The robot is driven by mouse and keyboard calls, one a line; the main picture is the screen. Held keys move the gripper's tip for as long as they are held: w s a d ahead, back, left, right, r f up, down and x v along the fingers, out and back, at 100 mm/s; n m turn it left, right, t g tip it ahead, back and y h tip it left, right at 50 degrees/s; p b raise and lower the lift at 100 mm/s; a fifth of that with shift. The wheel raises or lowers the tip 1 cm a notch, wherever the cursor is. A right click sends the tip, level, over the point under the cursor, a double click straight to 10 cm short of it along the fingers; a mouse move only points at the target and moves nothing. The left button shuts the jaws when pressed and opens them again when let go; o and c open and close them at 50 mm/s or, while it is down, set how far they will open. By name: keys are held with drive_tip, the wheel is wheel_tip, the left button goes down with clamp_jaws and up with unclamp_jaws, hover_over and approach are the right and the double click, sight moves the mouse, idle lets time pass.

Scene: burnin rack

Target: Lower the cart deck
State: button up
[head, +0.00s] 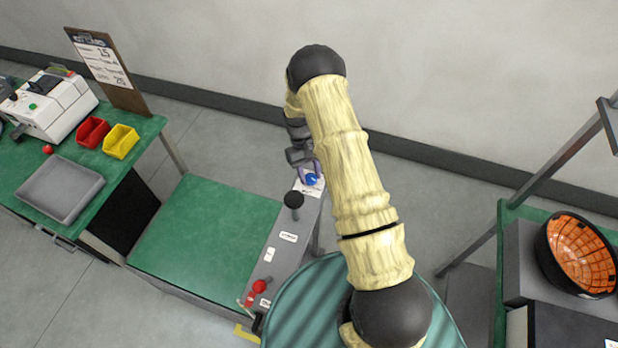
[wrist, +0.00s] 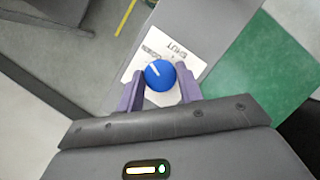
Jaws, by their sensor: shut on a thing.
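The cart has a green deck (head: 205,238) and a grey side panel (head: 288,241) along its right edge. The deck also shows in the wrist view (wrist: 262,62). A blue knob (wrist: 160,75) with a white pointer line sits on a white label (wrist: 150,58) that reads SHUT on one part; the other word is hard to read. My gripper (wrist: 160,88) is shut on the blue knob, one purple finger on each side. In the head view my gripper (head: 309,172) is at the panel's far end, partly hidden by my arm. A black ball-topped lever (head: 293,200) and a red knob (head: 259,287) are on the same panel.
A green bench (head: 120,170) at left holds a grey tray (head: 60,189), red bin (head: 92,131), yellow bin (head: 121,141), white machine (head: 50,105) and clipboard (head: 103,70). A rack at right holds a black basket with an orange inside (head: 580,255). The deck is bare.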

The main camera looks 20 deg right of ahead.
drive_tip(key=m+y+b, duration=0.1)
drive_tip(key=m+b, duration=0.1)
drive_tip(key=m, duration=0.1)
drive_tip(key=m+y+b, duration=0.1)
drive_tip(key=m+b, duration=0.1)
drive_tip(key=m, duration=0.1)
drive_tip(key=shift+f+y, duration=0.1)
drive_tip(key=shift+y, duration=0.2)
drive_tip(key=m+t+y+b, duration=0.1)
drive_tip(key=m, duration=0.3)
drive_tip(key=shift+d+b, duration=0.15)
drive_tip(key=shift+b, duration=0.25)
drive_tip(key=m+y+b, duration=0.1)
drive_tip(key=m, duration=0.2)
drive_tip(key=shift+s+t, duration=0.1)
drive_tip(key=shift+t, duration=0.3)
drive_tip(key=shift+m, duration=0.4)
drive_tip(key=o, duration=1)
drive_tip(key=shift+d+r, duration=0.15)
drive_tip(key=shift+r, duration=0.05)
drive_tip(key=b+v, duration=0.3)
drive_tip(key=v, duration=1.4)
drive_tip(key=shift+s+r+b, duration=0.15)
drive_tip(key=shift+b, duration=0.25)
